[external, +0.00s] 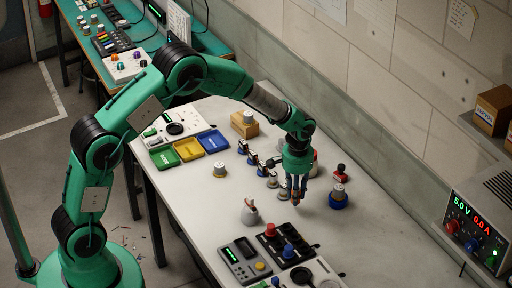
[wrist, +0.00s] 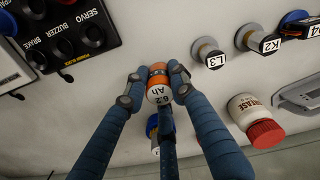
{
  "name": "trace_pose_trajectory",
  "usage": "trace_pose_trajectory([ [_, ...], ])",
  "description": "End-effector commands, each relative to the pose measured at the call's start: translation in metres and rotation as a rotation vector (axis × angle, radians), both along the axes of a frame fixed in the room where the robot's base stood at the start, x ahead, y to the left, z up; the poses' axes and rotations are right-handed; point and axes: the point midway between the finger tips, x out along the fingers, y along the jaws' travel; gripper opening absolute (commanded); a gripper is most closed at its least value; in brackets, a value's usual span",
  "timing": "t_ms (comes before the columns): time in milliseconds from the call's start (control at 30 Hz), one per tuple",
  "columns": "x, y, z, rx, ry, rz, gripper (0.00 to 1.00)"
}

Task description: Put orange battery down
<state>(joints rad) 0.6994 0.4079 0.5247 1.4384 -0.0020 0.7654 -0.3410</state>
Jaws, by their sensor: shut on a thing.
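My gripper (wrist: 156,80) is shut on the orange battery (wrist: 158,76) in the wrist view, one finger on each side of it. The battery is a small cylinder with an orange band and a white part marked "6.2 Ah". In the external view my gripper (external: 297,199) points down over the white bench top (external: 330,235), near its middle, and only a little orange shows between the fingers. I cannot tell whether the battery touches the bench.
Labelled plugs L3 (wrist: 208,53) and K2 (wrist: 252,38) and a red-lidded jar (wrist: 248,110) are close by. A blue-based cylinder (external: 339,197) stands right of my gripper. A black knob panel (external: 283,246) lies in front.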

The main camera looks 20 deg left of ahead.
Motion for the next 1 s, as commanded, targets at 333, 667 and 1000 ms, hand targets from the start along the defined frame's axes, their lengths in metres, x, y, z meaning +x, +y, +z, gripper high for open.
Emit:
trace_pose_trajectory([
  [333, 0.000, 0.000, -0.001, 0.000, -0.001, 0.000, 0.00],
  [667, 0.000, 0.000, -0.033, 0.000, -0.001, 0.000, 0.00],
  [1000, 0.001, -0.001, -0.037, -0.002, -0.002, 0.000, 0.00],
])
